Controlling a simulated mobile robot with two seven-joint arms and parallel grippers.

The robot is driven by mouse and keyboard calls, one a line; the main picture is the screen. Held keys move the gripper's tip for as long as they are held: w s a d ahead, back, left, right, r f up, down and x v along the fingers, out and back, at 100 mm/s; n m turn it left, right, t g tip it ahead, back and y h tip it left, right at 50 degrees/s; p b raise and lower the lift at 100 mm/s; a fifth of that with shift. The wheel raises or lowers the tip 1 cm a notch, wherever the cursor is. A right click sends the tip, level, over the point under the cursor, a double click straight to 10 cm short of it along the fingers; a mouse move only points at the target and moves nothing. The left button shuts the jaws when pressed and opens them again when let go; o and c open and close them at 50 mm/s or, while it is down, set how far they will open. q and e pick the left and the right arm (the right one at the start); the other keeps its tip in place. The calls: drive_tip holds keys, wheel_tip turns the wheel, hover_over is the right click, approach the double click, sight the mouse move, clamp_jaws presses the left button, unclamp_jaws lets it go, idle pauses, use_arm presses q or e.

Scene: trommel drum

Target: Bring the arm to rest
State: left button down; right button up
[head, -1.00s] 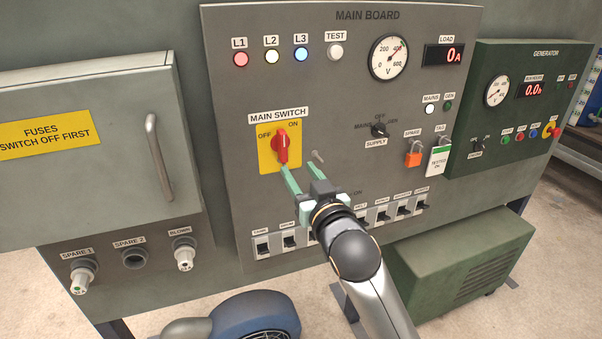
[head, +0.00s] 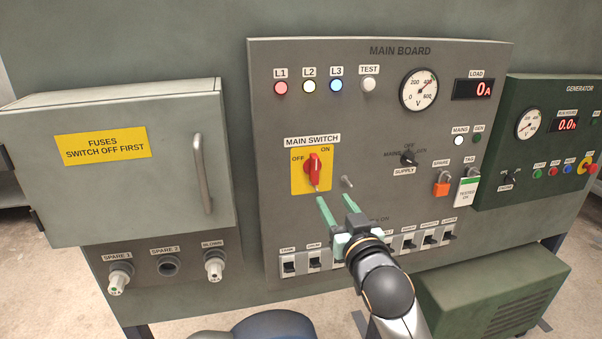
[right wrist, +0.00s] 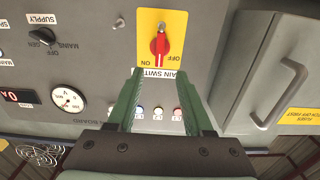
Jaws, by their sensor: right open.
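The red main switch handle (head: 314,168) stands on its yellow plate (head: 298,184) on the main board, roughly upright. In the right wrist view the red handle (right wrist: 160,44) is ahead of my fingers, its marked end toward the ON label. My right gripper (head: 338,203) is just below and right of the switch in the head view, apart from it. Its green fingers are open, with nothing between them in the right wrist view (right wrist: 159,80). My left gripper is not in view.
A fuse box (head: 110,190) with a protruding handle (head: 202,174) is on the left. A small peg (head: 347,181) sticks out beside the switch. Breaker switches (head: 289,264) line the board's bottom, partly hidden by my arm. A green generator (head: 540,140) is at the right.

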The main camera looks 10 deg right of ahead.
drive_tip(key=s+f+g, duration=0.2)
drive_tip(key=s+f, duration=0.4)
drive_tip(key=f, duration=0.5)
drive_tip(key=s+f+n+g+y, duration=0.1)
drive_tip(key=s+f+g, duration=0.1)
drive_tip(key=s+f, duration=0.6)
drive_tip(key=s+f+g, duration=0.2)
drive_tip(key=s+f, duration=0.2)
drive_tip(key=f, duration=0.9)
drive_tip(key=s+f+g, duration=0.2)
drive_tip(key=s+f, duration=0.5)
drive_tip(key=s, duration=0.4)
drive_tip(key=shift+n+g, duration=0.3)
drive_tip(key=shift+f, duration=0.1)
